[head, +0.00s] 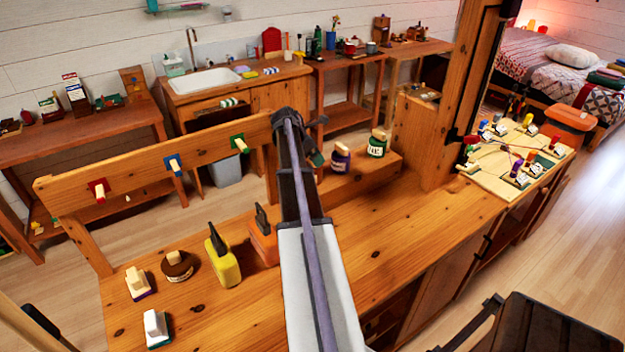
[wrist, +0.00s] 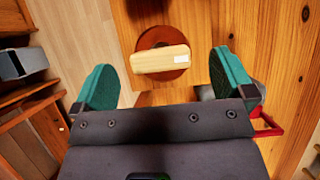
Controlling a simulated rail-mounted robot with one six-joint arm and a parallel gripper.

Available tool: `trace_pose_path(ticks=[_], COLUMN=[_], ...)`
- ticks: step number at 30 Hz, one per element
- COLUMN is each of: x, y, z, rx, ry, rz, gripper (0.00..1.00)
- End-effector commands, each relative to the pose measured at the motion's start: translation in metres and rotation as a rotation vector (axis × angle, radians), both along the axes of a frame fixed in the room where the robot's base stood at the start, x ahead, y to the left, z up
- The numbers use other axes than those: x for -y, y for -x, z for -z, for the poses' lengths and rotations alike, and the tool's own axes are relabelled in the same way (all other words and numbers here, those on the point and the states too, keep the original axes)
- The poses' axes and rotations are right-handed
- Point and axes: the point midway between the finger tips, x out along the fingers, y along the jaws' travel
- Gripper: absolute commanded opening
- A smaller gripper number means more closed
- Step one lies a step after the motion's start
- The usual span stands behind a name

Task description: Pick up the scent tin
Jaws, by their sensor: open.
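In the wrist view, a round red-brown tin (wrist: 163,15) with a pale wooden block-shaped top (wrist: 160,59) and a small white label lies between my fingers; it may be the scent tin, but no readable name shows. My gripper (wrist: 165,72) is open, with one teal finger pad on each side of the wooden top and gaps on both sides. In the head view my gripper (head: 313,150) is at the far end of my arm, near the raised shelf, mostly hidden. My arm covers the spot where this tin would be.
A peg rail (head: 135,178) rises at left. Yellow (head: 223,262) and orange (head: 263,240) bottles and a brown round tin (head: 178,267) stand on the bench (head: 405,222).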

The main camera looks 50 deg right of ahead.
Motion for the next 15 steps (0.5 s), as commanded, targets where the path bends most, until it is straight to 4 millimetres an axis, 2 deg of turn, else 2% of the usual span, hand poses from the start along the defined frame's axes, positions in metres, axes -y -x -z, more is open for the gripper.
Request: trace_pose_path(ticks=[1,4,12,15], x=[0.006,0.016,0.020,0.020], y=[0.002,0.005,0.007,0.007], z=[0.022,0.039,0.038,0.038], rx=[0.000,0.001,0.001,0.000], ry=[0.000,0.000,0.000,0.000], rz=[0.002,0.002,0.000,0.001], gripper=[1.00,1.00,1.00,0.91])
